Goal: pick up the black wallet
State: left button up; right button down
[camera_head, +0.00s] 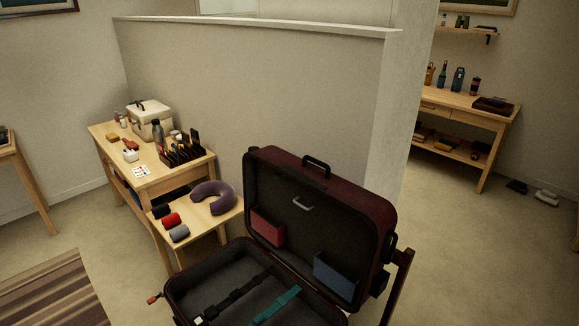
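I cannot make out the black wallet for certain. A small black item (161,211) lies on the low side shelf beside a red roll and a grey roll; it looks like another roll. Several dark flat items (195,137) stand upright in a dark rack (184,158) on the wooden table, too small to tell apart. Neither of my grippers shows in the head view.
An open dark red suitcase (377,212) stands in front, with straps inside. The wooden table (148,181) carries a cream case (150,119); a purple neck pillow (222,198) lies on the side shelf (207,233). A half wall (300,95) stands behind.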

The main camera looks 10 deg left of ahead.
aim_at(194, 138)
jog(key=j+z, duration=0.1)
jog(key=j, duration=0.45)
jog(key=k+j+z, duration=0.1)
jog(key=j, duration=0.4)
jog(key=k+j+z, duration=0.1)
jog(key=j, duration=0.4)
jog(key=i+j+z, duration=0.2)
jog(key=j+z, duration=0.3)
jog(key=j, duration=1.15)
jog(key=k+j+z, duration=0.1)
jog(key=j+z, duration=0.4)
jog(key=j, duration=1.1)
